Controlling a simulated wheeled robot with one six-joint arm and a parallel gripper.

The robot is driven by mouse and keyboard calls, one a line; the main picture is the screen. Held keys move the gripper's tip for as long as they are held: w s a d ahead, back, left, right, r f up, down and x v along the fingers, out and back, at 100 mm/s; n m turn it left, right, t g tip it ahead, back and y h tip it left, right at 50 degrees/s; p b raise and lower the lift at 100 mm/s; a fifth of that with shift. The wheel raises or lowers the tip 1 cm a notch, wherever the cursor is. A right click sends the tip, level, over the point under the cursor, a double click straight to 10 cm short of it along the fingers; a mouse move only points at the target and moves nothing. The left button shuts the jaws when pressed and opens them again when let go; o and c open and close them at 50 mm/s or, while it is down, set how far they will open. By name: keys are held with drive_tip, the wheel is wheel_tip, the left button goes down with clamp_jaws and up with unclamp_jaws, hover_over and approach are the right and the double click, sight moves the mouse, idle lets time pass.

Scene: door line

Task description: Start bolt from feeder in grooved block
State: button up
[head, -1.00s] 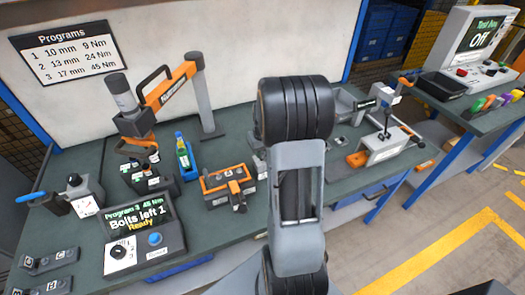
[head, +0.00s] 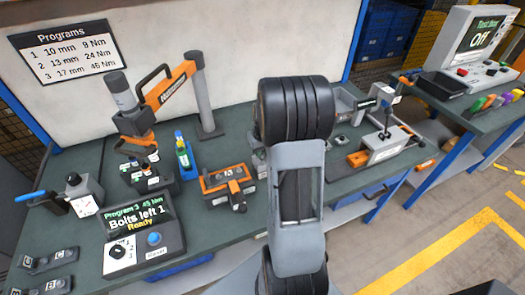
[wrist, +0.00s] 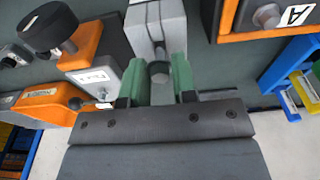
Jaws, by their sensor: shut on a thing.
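My gripper (wrist: 158,82) has two green fingers and is shut on a bolt. A light grey block with a groove (wrist: 143,22) lies just beyond the fingertips, in line with the bolt. I cannot tell whether the bolt touches it. In the head view my own arm covers the gripper, the bolt and that block. I cannot clearly make out the feeder.
In the wrist view, an orange fixture with a black knob (wrist: 47,25) stands close on the left, and blue holders (wrist: 300,75) on the right. In the head view, a console (head: 143,237) reads "Program 3", "Bolts left 1" and "Ready". The tool arm (head: 165,90) stands at the back left.

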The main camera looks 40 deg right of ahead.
drive_tip(key=shift+f+b, duration=0.9)
drive_tip(key=shift+f, duration=0.15)
idle(1.7)
idle(0.8)
drive_tip(key=o, duration=1.4)
drive_tip(key=shift+r, duration=0.15)
drive_tip(key=shift+r+p, duration=2.1)
drive_tip(key=shift+r, duration=0.85)
